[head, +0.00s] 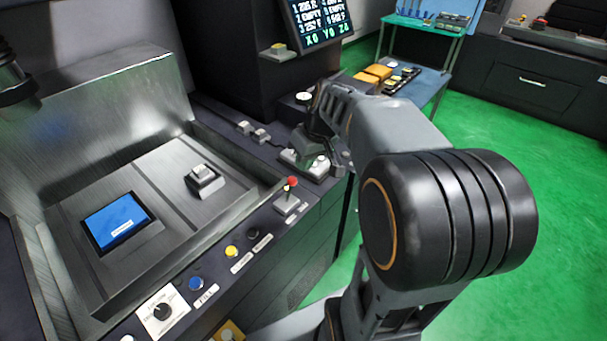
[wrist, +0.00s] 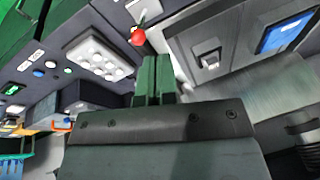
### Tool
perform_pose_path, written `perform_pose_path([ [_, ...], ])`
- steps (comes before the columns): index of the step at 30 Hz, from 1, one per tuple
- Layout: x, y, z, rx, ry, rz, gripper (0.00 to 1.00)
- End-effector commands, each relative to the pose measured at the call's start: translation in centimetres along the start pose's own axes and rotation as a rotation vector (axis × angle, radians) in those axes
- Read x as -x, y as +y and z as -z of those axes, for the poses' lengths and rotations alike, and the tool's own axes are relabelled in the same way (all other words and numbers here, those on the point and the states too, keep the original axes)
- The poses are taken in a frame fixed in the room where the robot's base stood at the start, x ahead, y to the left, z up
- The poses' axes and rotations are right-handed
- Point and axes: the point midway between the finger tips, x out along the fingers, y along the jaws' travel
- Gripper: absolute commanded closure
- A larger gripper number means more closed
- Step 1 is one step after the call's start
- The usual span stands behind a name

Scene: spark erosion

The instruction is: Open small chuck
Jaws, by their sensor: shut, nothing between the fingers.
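A small grey metal block, which looks like the small chuck (head: 204,180), sits on the flat bed of the machine's tank (head: 150,245) in the head view. It also shows in the wrist view (wrist: 209,60), right of my fingers. Whether its jaws are open cannot be told. My gripper (wrist: 154,62) is shut and empty in the wrist view, its fingertips side by side, appearing just below a red-knobbed lever (wrist: 138,36). In the head view my arm covers much of the right middle, and my gripper's fingertips are hard to make out there.
A blue square piece (head: 119,222) lies on the bed. Blue (head: 196,284) and yellow (head: 231,252) buttons and a rotary switch (head: 163,310) line the tank's front rim, with the red lever (head: 291,183) farther along. A display (head: 322,22) stands behind. Green floor (head: 520,165) is clear at right.

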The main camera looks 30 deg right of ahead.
Motion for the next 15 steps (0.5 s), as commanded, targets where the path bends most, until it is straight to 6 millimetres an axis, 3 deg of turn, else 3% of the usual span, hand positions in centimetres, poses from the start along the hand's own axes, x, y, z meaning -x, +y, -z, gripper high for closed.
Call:
perform_pose_path([
  [1, -0.8, 2.3, 1.1, 0.006, -0.006, 0.046, 1.0],
  [3, -1.6, 5.0, 2.3, 0.038, 0.005, 0.111, 1.0],
  [9, -3.7, 11.7, 4.1, 0.122, 0.078, 0.251, 1.0],
  [15, -5.0, 15.5, 4.4, 0.175, 0.145, 0.315, 1.0],
])
